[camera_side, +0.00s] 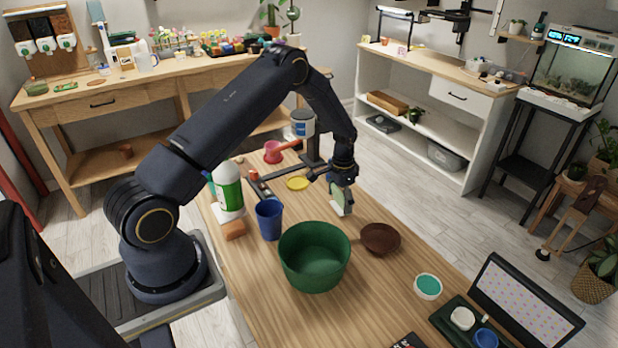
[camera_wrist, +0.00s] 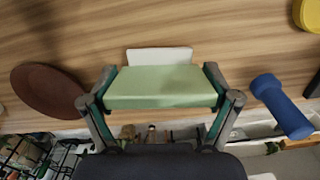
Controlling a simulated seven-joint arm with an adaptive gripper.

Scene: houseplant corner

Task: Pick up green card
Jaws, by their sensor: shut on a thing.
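The green card (camera_wrist: 160,88) looks like a thick, pale green slab in the wrist view. My gripper (camera_side: 341,188) is shut on it, with a finger against each of its short ends. The card also shows between the fingers in the side view (camera_side: 338,195), partly hidden by them. A white flat piece (camera_wrist: 160,57) shows just beyond the card, and its lower edge is hidden behind it. I cannot tell whether the card touches the white piece or the table.
A brown bowl (camera_side: 380,239) and a green tub (camera_side: 314,262) stand in front of my gripper. A blue cup (camera_side: 269,219) and a white-green bottle (camera_side: 229,190) are to the left. A yellow disc (camera_side: 297,183) and a blue dumbbell-shaped thing (camera_wrist: 282,107) lie nearby.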

